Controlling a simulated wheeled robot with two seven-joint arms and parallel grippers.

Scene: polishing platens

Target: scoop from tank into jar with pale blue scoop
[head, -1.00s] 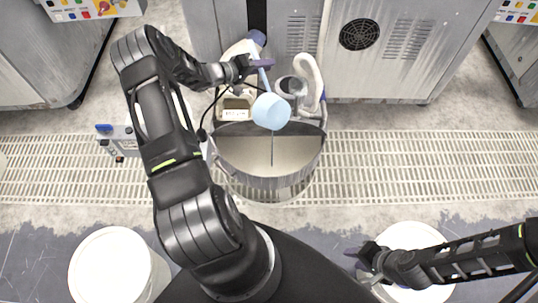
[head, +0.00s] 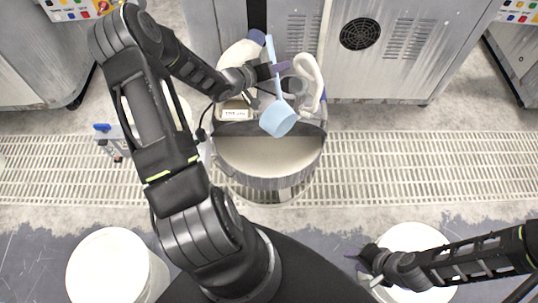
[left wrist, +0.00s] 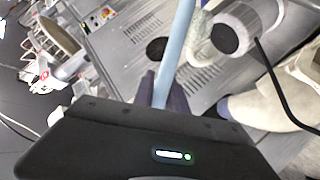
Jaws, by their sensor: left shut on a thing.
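The pale blue scoop (head: 279,121) hangs over the tank's back part, its cup tilted and its handle rising towards the back. My left gripper (head: 268,72) is shut on the handle. In the left wrist view the handle (left wrist: 175,50) runs up from between the fingers. The tank (head: 268,182) is a round metal vessel with a pale beige inside, below the scoop. The cup's contents cannot be made out. I cannot tell which vessel is the jar. My right gripper (head: 360,260) is beside a white round container at lower right; its jaw opening is unclear.
A grey cylinder (head: 296,85) and a white hose (head: 310,75) stand at the tank's back rim. A white bucket (head: 108,268) stands at lower left. A white round thing is partly hidden behind my left arm. Grey cabinets (head: 375,55) line the back. Floor grating right of the tank is clear.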

